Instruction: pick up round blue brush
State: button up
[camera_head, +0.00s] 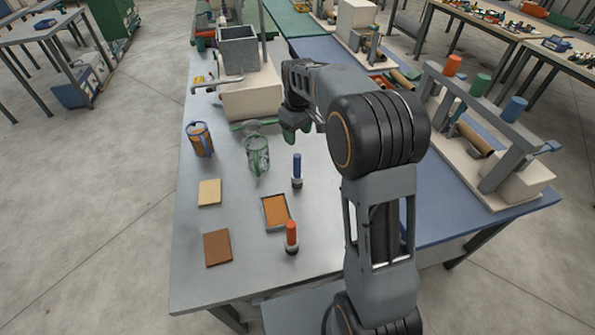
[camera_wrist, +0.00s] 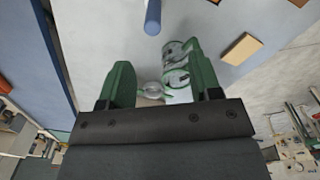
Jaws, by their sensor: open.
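The round blue brush (camera_head: 297,168) stands upright on the grey table, a blue cylinder on a dark, pale-banded base. In the wrist view the blue brush (camera_wrist: 152,16) shows at the top edge, beyond the fingertips and partly cut off. My gripper (camera_head: 293,132) is above the table, farther back than the brush. In the wrist view my gripper (camera_wrist: 160,82) has its two green fingers apart with nothing held between them.
An orange brush (camera_head: 291,236) and a shallow tray (camera_head: 266,222) with an orange pad are nearer the front. Machinery (camera_head: 251,95) stands behind.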

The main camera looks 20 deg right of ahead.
aim_at(297, 162)
jog(key=shift+w+f+n, duration=0.4)
jog(key=shift+w+f, duration=0.75)
jog(key=shift+w, duration=0.05)
notch_tip(297, 162, down, 7)
jog(key=shift+d+r+p, duration=0.1)
jog(key=shift+r+p, duration=0.05)
jog(key=shift+p, duration=0.55)
jog(key=shift+d+f+p, duration=0.15)
jog(key=shift+f+p, duration=0.8)
jog(key=shift+f, duration=2.3)
jog(key=shift+c, duration=0.2)
jog(key=c, duration=1)
jog(key=shift+r, duration=0.15)
